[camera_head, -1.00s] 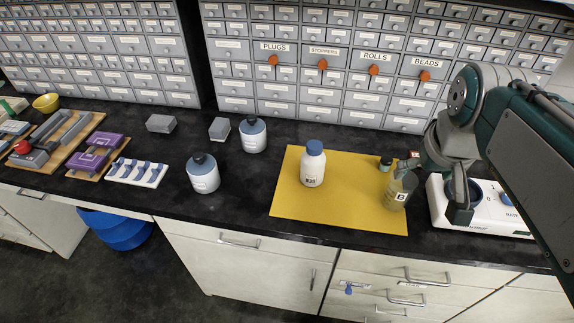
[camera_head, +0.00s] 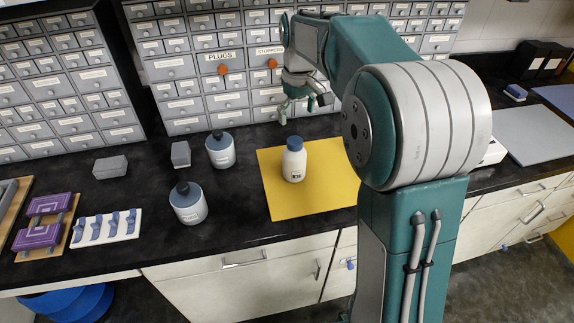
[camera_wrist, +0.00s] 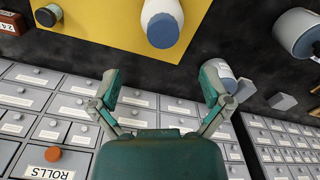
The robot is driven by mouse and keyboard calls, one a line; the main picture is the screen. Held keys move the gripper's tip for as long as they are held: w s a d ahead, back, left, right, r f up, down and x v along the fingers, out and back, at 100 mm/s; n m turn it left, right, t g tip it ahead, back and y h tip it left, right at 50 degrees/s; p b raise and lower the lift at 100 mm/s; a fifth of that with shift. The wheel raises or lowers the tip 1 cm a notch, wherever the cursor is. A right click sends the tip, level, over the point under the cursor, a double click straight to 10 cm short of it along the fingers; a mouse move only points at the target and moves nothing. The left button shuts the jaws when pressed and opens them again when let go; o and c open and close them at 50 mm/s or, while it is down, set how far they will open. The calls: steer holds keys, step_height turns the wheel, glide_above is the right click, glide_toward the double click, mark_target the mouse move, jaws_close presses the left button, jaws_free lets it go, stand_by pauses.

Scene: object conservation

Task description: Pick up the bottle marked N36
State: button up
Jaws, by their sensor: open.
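A white bottle with a blue cap (camera_head: 293,163) stands upright on the yellow mat (camera_head: 272,198). Its dark marking is too small to read surely, but looks like N36. In the wrist view the same bottle (camera_wrist: 158,14) shows at the top centre, cap toward me, partly cut off by the frame edge. My gripper (camera_head: 303,108) is open and empty, above and behind the bottle, near the drawer wall. In the wrist view my gripper (camera_wrist: 160,86) has its two fingers wide apart, with the bottle beyond them and not touching.
Two other bottles with dark caps, one farther back (camera_head: 220,150) and one nearer (camera_head: 188,204), stand left of the mat. Grey blocks (camera_head: 111,167) and a white rack (camera_head: 105,229) lie farther left. The drawer wall (camera_head: 165,75) bounds the back. My arm hides the mat's right part.

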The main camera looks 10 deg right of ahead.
mark_target(293, 140)
steer(key=f, duration=0.8)
steer(key=shift+a+f, duration=0.3)
steer(key=shift+a, duration=0.1)
steer(key=shift+d+f, duration=0.15)
steer(key=shift+d, duration=0.4)
steer(key=shift+a, duration=0.6)
jaws_close()
